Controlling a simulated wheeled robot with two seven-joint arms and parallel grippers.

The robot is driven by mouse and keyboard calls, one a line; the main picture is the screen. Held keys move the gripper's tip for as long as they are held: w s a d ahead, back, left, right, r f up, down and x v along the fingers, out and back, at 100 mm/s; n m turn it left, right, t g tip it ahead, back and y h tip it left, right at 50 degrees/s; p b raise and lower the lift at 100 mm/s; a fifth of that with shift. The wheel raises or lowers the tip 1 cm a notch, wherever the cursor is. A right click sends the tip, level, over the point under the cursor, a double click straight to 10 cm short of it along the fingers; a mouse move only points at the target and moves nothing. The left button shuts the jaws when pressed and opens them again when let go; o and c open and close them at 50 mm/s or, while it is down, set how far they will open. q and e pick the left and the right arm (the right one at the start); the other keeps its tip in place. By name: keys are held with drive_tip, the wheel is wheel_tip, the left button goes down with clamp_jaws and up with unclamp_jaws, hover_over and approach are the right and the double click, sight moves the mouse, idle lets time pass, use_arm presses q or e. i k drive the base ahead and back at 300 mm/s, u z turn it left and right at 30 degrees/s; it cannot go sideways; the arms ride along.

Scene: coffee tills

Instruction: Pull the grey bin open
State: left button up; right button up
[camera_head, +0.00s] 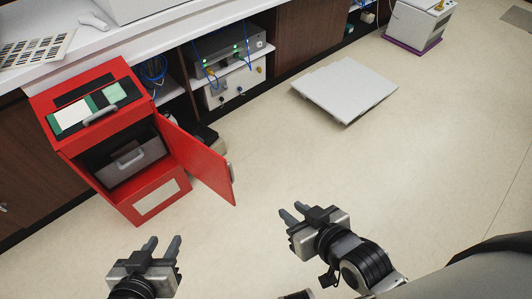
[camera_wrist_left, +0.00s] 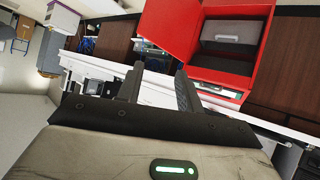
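The grey bin (camera_head: 131,161) sits inside the red cabinet (camera_head: 150,197), whose red door (camera_head: 199,160) stands swung open to the right. The bin has a handle (camera_head: 128,158) on its front. In the left wrist view the bin (camera_wrist_left: 231,34) also shows inside the red cabinet (camera_wrist_left: 263,45). My left gripper (camera_head: 163,245) is open and empty, in front of the cabinet and apart from it. My right gripper (camera_head: 289,213) is open and empty over the floor, to the right of the door.
A white counter (camera_head: 145,31) runs along the back, with a shelf of devices (camera_head: 228,58) and blue cables under it. A white panel (camera_head: 345,88) lies on the floor at the upper right. The floor between the grippers and the cabinet is clear. The open door juts out at the cabinet's right.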

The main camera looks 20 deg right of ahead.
sight(111, 173)
drive_tip(key=z, duration=1.3)
drive_tip(key=i, duration=1.85)
drive_tip(key=u, duration=3.15)
drive_tip(key=k, duration=0.5)
drive_tip(key=u, duration=1.55)
drive_tip(key=i, duration=2.35)
